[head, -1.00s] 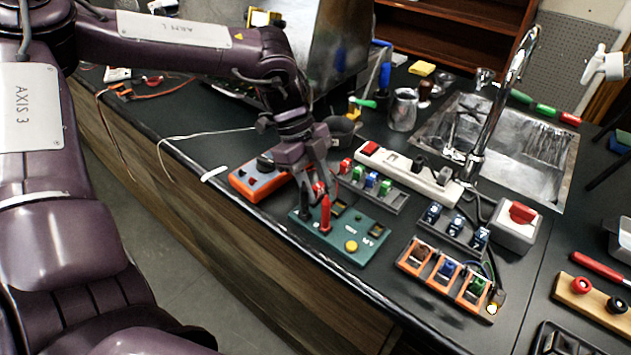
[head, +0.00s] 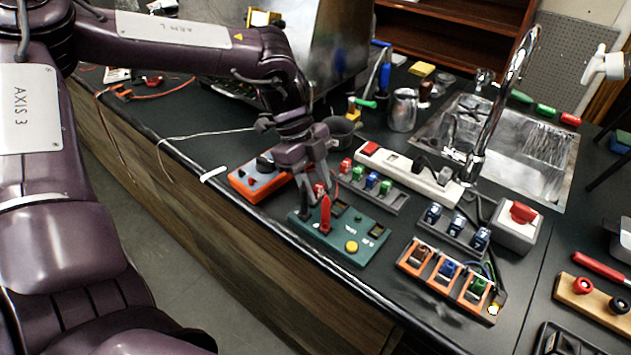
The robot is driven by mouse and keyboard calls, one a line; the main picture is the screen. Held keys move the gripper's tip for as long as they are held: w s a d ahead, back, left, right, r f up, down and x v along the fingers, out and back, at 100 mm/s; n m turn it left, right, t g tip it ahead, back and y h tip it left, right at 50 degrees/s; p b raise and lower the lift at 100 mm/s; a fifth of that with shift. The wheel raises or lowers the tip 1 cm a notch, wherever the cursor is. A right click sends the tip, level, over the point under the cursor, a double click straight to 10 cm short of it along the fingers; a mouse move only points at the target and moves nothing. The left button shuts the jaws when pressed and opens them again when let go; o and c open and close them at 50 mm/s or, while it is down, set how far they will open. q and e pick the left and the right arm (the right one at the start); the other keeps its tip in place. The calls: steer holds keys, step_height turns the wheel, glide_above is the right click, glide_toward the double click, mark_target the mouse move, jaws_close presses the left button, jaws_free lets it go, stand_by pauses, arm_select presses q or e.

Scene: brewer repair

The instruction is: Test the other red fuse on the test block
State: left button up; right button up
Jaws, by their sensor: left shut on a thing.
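The test block (head: 342,256) is a green box with a yellow button, a red post (head: 325,214) and a black post. It lies near the front edge of the counter. My left gripper (head: 319,188) is just above its back left part, close behind the posts. It is shut on a small red thing, seemingly a red fuse, mostly hidden by the fingers. I cannot tell whether it touches the block. One red fuse (head: 346,166) stands in the grey fuse rack (head: 398,205) behind, beside blue and green fuses. My right gripper is not in view.
A white power strip (head: 408,173) runs behind the rack. An orange tray (head: 444,283) and a box with a red switch (head: 517,226) stand to the right. The faucet (head: 497,110) rises behind.

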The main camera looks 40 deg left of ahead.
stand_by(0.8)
arm_select(q)
steer(key=o, duration=1)
steer(key=shift+o, duration=0.2)
steer(key=v, duration=0.7)
steer(key=shift+r+b, duration=0.45)
steer(key=shift+a+f, duration=0.1)
